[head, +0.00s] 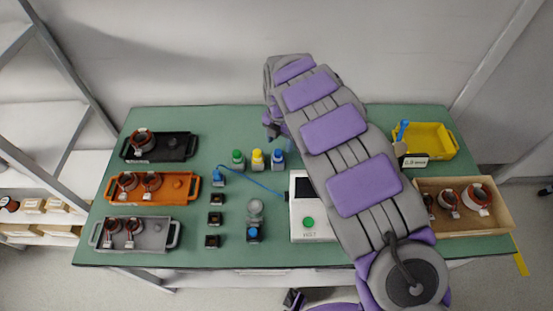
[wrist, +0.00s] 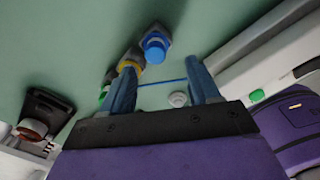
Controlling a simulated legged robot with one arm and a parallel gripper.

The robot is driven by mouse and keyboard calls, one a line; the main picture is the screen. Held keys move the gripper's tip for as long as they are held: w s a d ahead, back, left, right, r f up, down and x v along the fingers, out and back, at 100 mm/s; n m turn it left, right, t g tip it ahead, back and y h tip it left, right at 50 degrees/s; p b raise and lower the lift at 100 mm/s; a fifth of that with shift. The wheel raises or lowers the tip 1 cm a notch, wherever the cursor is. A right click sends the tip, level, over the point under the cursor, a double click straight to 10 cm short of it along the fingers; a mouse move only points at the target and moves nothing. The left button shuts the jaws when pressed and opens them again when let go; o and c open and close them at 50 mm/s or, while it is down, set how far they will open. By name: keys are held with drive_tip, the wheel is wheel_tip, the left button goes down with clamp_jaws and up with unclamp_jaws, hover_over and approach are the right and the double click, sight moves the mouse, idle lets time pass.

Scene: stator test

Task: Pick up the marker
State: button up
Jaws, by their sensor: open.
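I cannot make out a marker for certain in either view. My arm hides part of the table right of centre.
Black (head: 174,142), orange (head: 182,182) and grey (head: 160,228) trays hold copper-wound parts at left. A white tester (head: 303,228) and wooden box (head: 507,213) are at right.

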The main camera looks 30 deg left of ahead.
sight(278, 151)
drive_tip(key=shift+d+f, duration=0.4)
drive_tip(key=shift+f, duration=0.35)
drive_tip(key=f, duration=0.1)
drive_tip(key=a+f+b, duration=0.1)
drive_tip(key=f, duration=0.1)
drive_tip(key=a+f+b, duration=0.1)
drive_tip(key=f, duration=0.1)
drive_tip(key=shift+a+f, duration=0.15)
drive_tip(key=shift+f, duration=0.1)
drive_tip(key=shift+w+f, duration=0.1)
drive_tip(key=shift+f, duration=0.05)
drive_tip(key=shift+d+r, duration=0.25)
drive_tip(key=shift+d, duration=0.45)
drive_tip(key=shift+c, duration=1.3)
drive_tip(key=shift+a+f, duration=0.1)
drive_tip(key=shift+a, duration=0.4)
drive_tip(key=c, duration=0.6)
drive_tip(key=shift+d, duration=0.1)
drive_tip(key=shift+c, duration=1.3)
drive_tip(key=shift+d, duration=0.1)
